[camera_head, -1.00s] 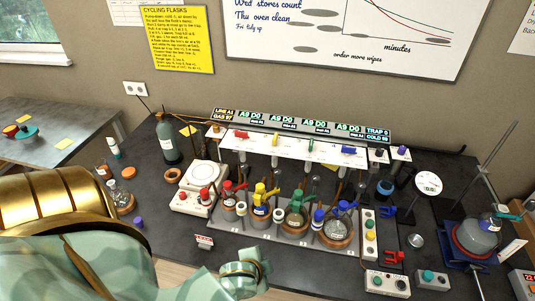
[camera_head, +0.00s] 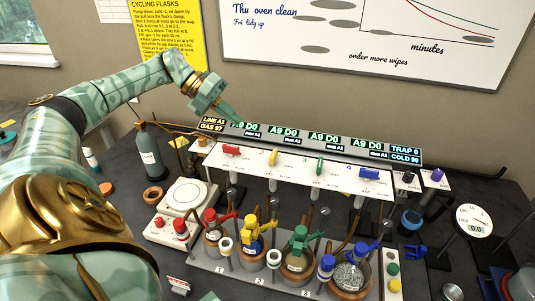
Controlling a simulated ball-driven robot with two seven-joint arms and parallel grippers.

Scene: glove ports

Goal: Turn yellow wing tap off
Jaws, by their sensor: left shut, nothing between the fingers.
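The yellow wing tap (camera_head: 272,157) is the second of the coloured taps on the white sloping panel (camera_head: 300,171). Its handle appears turned upright, roughly across the panel, while the red tap's (camera_head: 231,151) lies lengthwise. My left gripper (camera_head: 238,120) is shut and empty. It appears above and left of the yellow tap, near the back edge of the panel, apart from the tap. My right gripper is not in view.
A green tap (camera_head: 319,167) and a blue tap (camera_head: 369,174) stand to the right of the yellow one. Flasks with coloured valves, one with a yellow valve (camera_head: 252,223), stand below the panel. A lit display strip (camera_head: 310,141) runs behind it.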

